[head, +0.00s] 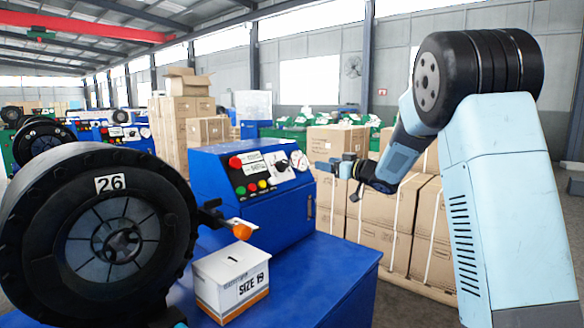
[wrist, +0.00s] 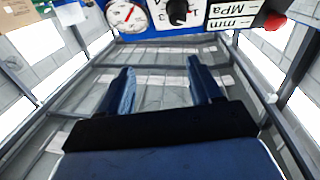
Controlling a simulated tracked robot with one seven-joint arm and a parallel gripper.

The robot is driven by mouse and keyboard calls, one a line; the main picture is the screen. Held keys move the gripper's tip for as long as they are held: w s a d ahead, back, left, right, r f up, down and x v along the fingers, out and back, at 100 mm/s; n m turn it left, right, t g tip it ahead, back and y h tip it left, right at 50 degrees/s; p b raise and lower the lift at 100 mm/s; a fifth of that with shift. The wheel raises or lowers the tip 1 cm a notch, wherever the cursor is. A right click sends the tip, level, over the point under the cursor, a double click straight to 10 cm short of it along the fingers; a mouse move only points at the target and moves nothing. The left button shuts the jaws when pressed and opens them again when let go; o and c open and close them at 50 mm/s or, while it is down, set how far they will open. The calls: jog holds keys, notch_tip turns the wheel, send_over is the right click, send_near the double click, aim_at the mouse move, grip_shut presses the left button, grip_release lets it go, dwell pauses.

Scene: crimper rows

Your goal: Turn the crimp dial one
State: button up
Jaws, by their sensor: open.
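The crimp dial is a black knob on a white scale plate. It shows at the top edge of the wrist view (wrist: 179,12), partly cut off, and small on the sloped control panel (head: 282,166) in the head view. I cannot read its setting. A round white pressure gauge (wrist: 126,14) with a red needle sits beside it. My gripper (head: 338,168) is right of the panel in the head view. In the wrist view its two blue fingers (wrist: 161,78) are spread apart and empty, apart from the dial.
The blue crimper cabinet (head: 225,165) carries a red button (head: 235,162) and several small lamps. A black crimp head (head: 105,230) marked 26 fills the left. A white SIZE 19 box (head: 232,284) stands in front. Stacked cartons (head: 395,215) are behind my arm.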

aim_at(287, 164)
jog(key=w+a+f, duration=0.1)
jog(key=w+a, duration=0.2)
jog(key=a, duration=0.1)
jog(key=w+a+n+g+y, duration=0.1)
jog(key=w+a, duration=0.1)
jog(key=a, duration=0.3)
jog(key=w+a+f+g, duration=0.1)
jog(key=w+a, duration=0.2)
jog(key=a, duration=0.1)
jog(key=shift+w+a+f+y, duration=0.25)
jog(key=shift+w+f+y, duration=0.05)
jog(key=shift+w, duration=0.05)
jog(key=shift+c, duration=0.4)
jog(key=c, duration=0.9)
jog(key=shift+d, duration=0.45)
jog(key=shift+c, duration=0.3)
jog(key=shift+a+r+n, duration=0.1)
jog(key=shift+a+n, duration=0.2)
jog(key=shift+n, duration=0.2)
